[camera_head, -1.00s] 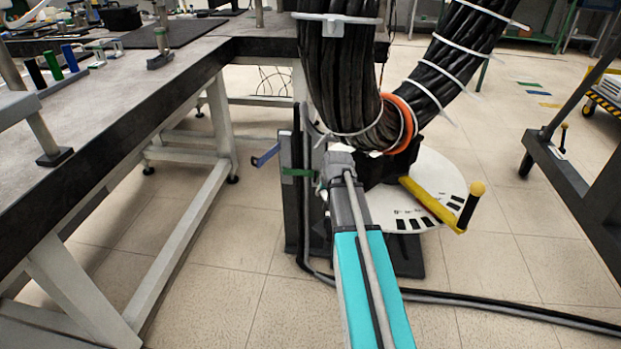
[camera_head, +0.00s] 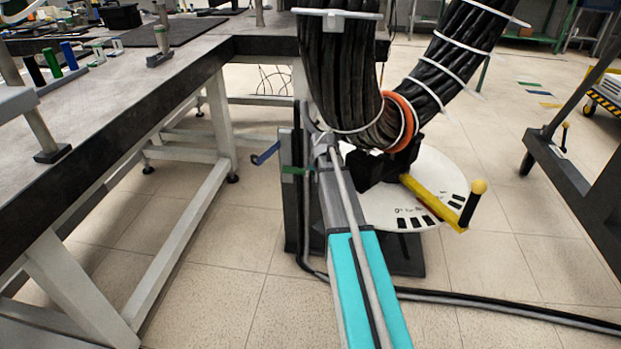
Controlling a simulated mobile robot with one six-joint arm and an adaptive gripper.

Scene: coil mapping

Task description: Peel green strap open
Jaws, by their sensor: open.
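The green strap (camera_head: 294,171) is a short band across the dark upright post beside the round white plate. Its right end lies close to my gripper and is partly hidden by it. My gripper (camera_head: 322,140) is at the far end of my teal and grey arm, at the right side of the post and a little above the strap. Its jaws are open, but they are small and partly hidden in this view. I cannot tell whether they touch the strap.
A blue strap (camera_head: 266,154) sticks out left of the post. A thick black cable bundle (camera_head: 345,75) hangs just above my gripper. A yellow bar with a knob (camera_head: 433,202) lies over the white plate (camera_head: 455,175). A workbench (camera_head: 150,85) stands left; a cable crosses the floor.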

